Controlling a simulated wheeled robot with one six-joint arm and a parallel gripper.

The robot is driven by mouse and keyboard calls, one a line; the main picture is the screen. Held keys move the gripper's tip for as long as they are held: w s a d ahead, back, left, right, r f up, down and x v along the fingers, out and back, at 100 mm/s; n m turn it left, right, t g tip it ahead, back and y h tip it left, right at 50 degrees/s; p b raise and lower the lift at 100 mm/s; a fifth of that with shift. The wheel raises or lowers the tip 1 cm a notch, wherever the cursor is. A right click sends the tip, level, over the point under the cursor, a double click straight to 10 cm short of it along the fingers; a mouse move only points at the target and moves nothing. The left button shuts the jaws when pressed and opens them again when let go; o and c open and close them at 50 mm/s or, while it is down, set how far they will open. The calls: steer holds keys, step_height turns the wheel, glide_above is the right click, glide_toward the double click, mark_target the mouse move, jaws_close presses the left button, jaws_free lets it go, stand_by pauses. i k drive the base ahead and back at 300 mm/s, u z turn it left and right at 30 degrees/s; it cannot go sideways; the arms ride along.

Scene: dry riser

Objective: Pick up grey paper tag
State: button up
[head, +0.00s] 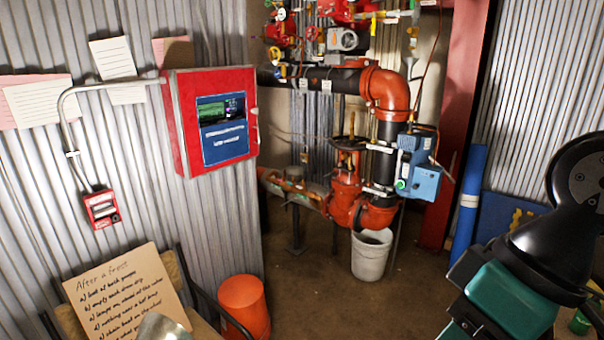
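I cannot tell for sure which thing is the grey paper tag. Two small pale tags, a left one (304,87) and a right one (327,86), hang at the black pipe (340,77) left of the orange elbow. They are too small for me to read or to tell their grey from white. Part of my arm shows at the right edge, in black and teal. My gripper is not in view, so its state and what it may hold are hidden.
A red panel box (215,122) hangs on the corrugated wall. An orange bucket (244,305) stands below it, and a white bucket (371,256) under the valves. A cardboard note (125,290) leans at lower left. A blue roll (468,205) stands right. The middle floor is clear.

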mark_target(299, 99)
steer(key=i, duration=3.7)
steer(key=u, duration=0.2)
